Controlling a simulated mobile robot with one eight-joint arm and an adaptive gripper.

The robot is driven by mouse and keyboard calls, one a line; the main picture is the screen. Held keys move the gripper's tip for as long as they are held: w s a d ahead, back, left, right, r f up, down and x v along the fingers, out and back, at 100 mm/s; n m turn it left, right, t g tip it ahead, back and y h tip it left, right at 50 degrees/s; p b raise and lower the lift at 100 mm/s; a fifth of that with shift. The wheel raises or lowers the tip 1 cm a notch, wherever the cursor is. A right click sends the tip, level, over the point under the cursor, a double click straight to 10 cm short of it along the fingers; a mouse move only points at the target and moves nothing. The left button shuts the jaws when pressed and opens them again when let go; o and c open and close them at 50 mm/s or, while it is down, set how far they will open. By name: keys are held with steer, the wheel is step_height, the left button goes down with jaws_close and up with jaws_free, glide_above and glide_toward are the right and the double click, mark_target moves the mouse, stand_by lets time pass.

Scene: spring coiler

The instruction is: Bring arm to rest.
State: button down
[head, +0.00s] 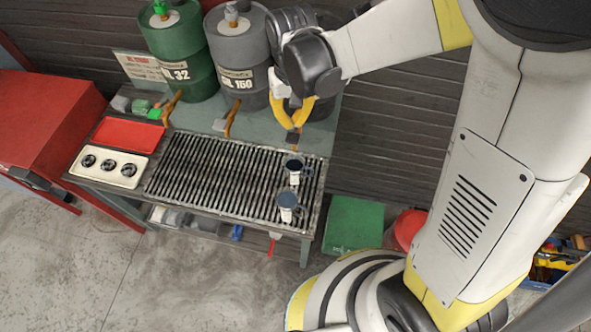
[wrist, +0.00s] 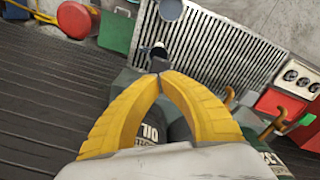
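My gripper (head: 293,136) is at the right end of the workbench, in front of the rightmost drum and above the grate. Its two yellow fingers curve together and their dark tips meet in the wrist view (wrist: 156,66). I see nothing held between them. A dark mug (head: 293,166) stands on the grate just below the fingertips. A second mug (head: 287,200) stands nearer the front edge. The fingertips partly overlap the nearer mug in the wrist view. An orange spigot piece shows close to the fingertips; I cannot tell whether they touch it.
A green drum (head: 181,50) and a grey drum (head: 238,62) with orange spigots stand behind the grate (head: 215,170). A panel with black knobs (head: 110,167) and a red tray (head: 128,135) lie left. A green box (head: 354,223) stands right of the bench. The floor in front is clear.

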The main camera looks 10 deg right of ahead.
steer(key=shift+f, duration=0.1)
stand_by(0.3)
steer(key=shift+s+d+b, duration=0.1)
steer(key=shift+d+b, duration=0.3)
steer(key=shift+b, duration=0.3)
steer(key=s+d+f+m+t+b, duration=0.1)
steer(key=s+d+f+t+b, duration=0.1)
steer(key=s+d+b, duration=0.3)
steer(key=s+d+f+m+t+b, duration=0.1)
steer(key=s+d+f+t+b, duration=0.2)
steer(key=b, duration=1)
steer(key=s+d+t, duration=0.2)
steer(key=d, duration=0.2)
steer(key=shift+s+d+f, duration=0.3)
steer(key=shift+d, duration=0.05)
stand_by(0.5)
